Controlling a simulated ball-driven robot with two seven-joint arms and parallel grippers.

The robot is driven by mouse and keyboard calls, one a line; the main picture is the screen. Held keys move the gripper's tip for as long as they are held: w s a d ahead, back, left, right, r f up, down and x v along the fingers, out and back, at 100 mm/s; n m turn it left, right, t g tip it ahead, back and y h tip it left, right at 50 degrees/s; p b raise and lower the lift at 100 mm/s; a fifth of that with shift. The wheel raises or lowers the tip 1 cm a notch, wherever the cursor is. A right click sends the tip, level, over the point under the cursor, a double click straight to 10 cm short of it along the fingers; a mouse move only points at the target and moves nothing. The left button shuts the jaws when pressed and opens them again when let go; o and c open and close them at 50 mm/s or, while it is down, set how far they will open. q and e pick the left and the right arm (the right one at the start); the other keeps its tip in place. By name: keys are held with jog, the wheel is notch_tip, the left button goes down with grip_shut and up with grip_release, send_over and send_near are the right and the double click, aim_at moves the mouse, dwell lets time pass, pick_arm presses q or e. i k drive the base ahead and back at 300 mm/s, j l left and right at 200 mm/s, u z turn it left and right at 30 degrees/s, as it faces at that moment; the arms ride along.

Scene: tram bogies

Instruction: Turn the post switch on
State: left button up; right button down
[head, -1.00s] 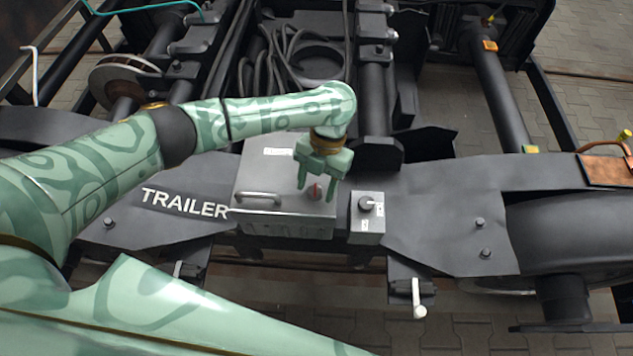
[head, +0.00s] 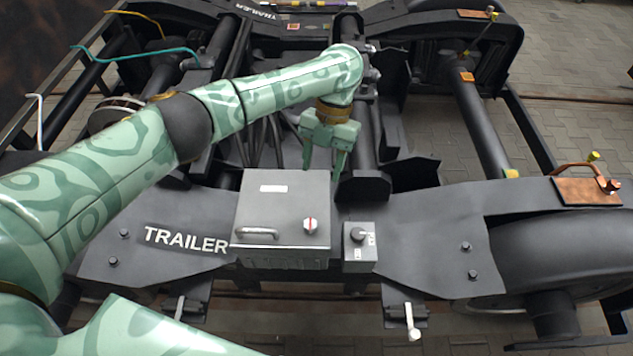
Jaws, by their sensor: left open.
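A grey box with a handle (head: 283,205) carries a round rotary switch (head: 310,225) with a red and white grip, which stands about upright. A smaller grey box (head: 359,254) to its right carries a black knob (head: 357,234) with small white labels, too small to read. I cannot tell which of the two is the post switch. My left gripper (head: 322,167) is open and empty, pointing down. In the picture its fingertips are above the red and white switch, near the box's back edge, and apart from both switches. My right gripper is not in view.
Both boxes sit on the dark bogie frame (head: 430,236), beside the TRAILER lettering (head: 187,239). Dark pipes and cables lie behind the gripper. A wheel (head: 560,245) is at the right. A white-tipped lever (head: 412,325) sticks out in front.

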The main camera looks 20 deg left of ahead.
aim_at(358, 235)
jog(key=k, duration=1)
